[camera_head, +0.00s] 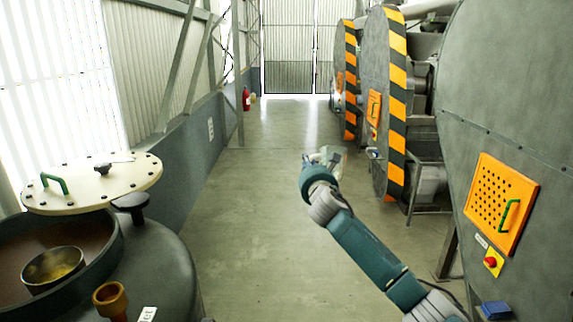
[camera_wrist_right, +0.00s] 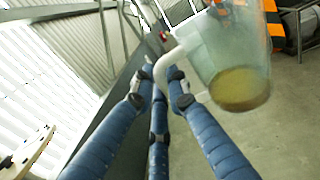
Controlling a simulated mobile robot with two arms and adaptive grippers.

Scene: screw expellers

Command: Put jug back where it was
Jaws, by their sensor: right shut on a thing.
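The jug (camera_head: 333,156) is translucent and held out in mid-air over the aisle, small and partly hidden by my right gripper (camera_head: 313,164) in the head view. In the right wrist view the jug (camera_wrist_right: 236,60) shows larger, with a pale handle and yellowish-brown liquid at its bottom. The blue fingers of my right gripper (camera_wrist_right: 160,76) are closed around the handle there. The jug looks slightly tilted in that view. My left gripper is not in view.
At lower left stands a dark vessel (camera_head: 160,262) with a raised cream lid (camera_head: 95,183) and a metal bowl (camera_head: 53,268) inside it. Large grey machines (camera_head: 515,80) with striped edges line the right side. The aisle floor (camera_head: 265,200) between is clear.

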